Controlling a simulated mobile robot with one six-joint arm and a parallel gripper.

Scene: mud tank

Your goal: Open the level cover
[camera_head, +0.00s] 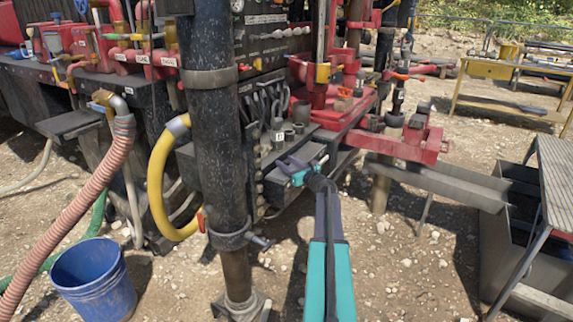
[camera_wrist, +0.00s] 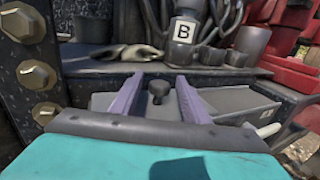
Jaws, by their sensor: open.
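My gripper (camera_head: 297,167) is at the end of my teal arm, in front of the rig's dark side ledge. In the wrist view its two purple fingers (camera_wrist: 158,79) are spread apart. A small dark knob (camera_wrist: 158,91) shows in the gap between the fingers, with space on both sides. I see no finger touching it. Behind the fingers is a grey box-like part with a flat top (camera_wrist: 235,101), which may be the level cover. Its near side is hidden by my gripper. No label on it is readable.
A fitting marked B (camera_wrist: 182,31), hoses and dark cylinders stand just behind. Large bolts (camera_wrist: 33,76) line the left. A thick dark post (camera_head: 214,140) stands left of my arm. A blue bucket (camera_head: 95,280), grey chute (camera_head: 440,184) and mud tank (camera_head: 505,245) are farther out.

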